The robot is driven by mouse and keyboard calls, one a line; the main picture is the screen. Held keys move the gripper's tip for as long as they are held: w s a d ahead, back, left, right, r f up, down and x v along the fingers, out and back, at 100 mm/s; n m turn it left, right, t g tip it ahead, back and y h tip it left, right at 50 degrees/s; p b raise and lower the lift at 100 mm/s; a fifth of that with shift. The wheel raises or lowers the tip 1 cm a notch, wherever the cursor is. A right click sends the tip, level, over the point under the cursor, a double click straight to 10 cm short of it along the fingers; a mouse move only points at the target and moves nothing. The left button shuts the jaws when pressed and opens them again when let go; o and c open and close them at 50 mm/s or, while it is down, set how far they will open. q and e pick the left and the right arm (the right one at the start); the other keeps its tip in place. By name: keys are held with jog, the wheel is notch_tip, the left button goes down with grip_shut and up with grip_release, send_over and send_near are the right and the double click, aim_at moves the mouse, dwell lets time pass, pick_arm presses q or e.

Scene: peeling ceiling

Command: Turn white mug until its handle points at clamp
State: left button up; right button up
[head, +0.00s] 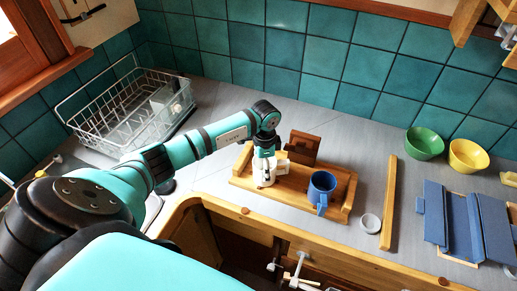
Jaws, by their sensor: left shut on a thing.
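The white mug (265,180) stands on a wooden tray (242,180), partly covered by my left gripper. My left gripper (264,166) comes down from above and is shut on the white mug. A white part sticks out to the right of the gripper and looks like the mug's handle, but it is too small to be sure. A blue mug (322,188) stands on the same tray to the right, its handle toward the front. I cannot make out a clamp for certain. My right gripper is not in view.
A dark brown wooden object (304,146) stands behind the tray. A wooden bar (390,203) and a small pale round dish (370,223) lie to the right. Green (424,143) and yellow (468,156) bowls, a blue case (466,222) and a wire rack (125,112) occupy the counter.

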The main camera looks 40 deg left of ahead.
pick_arm(q)
jog(key=o, duration=1)
notch_tip(320, 180, up, 12)
jog(key=shift+w+a, duration=0.1)
jog(key=shift+f, duration=0.1)
dwell(0.4)
